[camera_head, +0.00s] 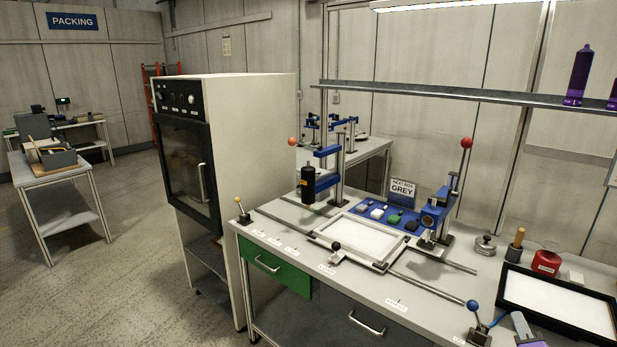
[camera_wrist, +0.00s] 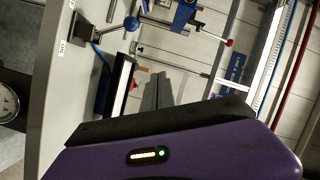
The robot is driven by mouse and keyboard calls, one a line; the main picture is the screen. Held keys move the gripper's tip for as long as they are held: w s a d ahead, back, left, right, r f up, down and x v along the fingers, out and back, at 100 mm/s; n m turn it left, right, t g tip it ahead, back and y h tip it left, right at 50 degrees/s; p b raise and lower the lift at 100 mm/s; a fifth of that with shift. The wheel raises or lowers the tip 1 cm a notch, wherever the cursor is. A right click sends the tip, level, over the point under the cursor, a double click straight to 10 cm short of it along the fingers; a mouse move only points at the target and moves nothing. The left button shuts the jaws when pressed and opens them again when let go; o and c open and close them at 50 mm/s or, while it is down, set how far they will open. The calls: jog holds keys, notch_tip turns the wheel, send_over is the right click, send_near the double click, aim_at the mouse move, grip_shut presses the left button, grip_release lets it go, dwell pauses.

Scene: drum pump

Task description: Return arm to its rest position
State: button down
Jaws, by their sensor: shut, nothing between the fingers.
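My gripper (camera_wrist: 157,78) shows in the wrist view as dark grey fingers close together beyond my purple housing, with nothing seen between them. In the head view, what looks like the same gripper (camera_head: 520,322) shows at the bottom edge, over the front of the bench, just right of a blue-knobbed lever (camera_head: 473,305). The lever also shows at the upper left of the wrist view (camera_wrist: 131,24). Most of my arm is out of view.
The bench (camera_head: 455,285) carries a black-framed white tray (camera_head: 560,301), a red pot (camera_head: 546,263), a blue press stand (camera_head: 432,215) and a white plate (camera_head: 361,238). A shelf (camera_head: 450,95) runs above. A tall oven cabinet (camera_head: 240,150) stands left. Open floor lies further left.

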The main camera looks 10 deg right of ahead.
jog(key=s+a+f+n+y+b, duration=0.1)
jog(key=s+a+n+y, duration=0.3)
jog(key=s+a+n, duration=0.5)
jog(key=s+a+f+n+y+b, duration=0.1)
jog(key=s+a+n+y, duration=0.3)
jog(key=s+a, duration=2.1)
jog(key=n, duration=0.5)
jog(key=shift+s+y, duration=0.25)
jog(key=shift+y, duration=0.15)
jog(key=shift+a+f, duration=0.1)
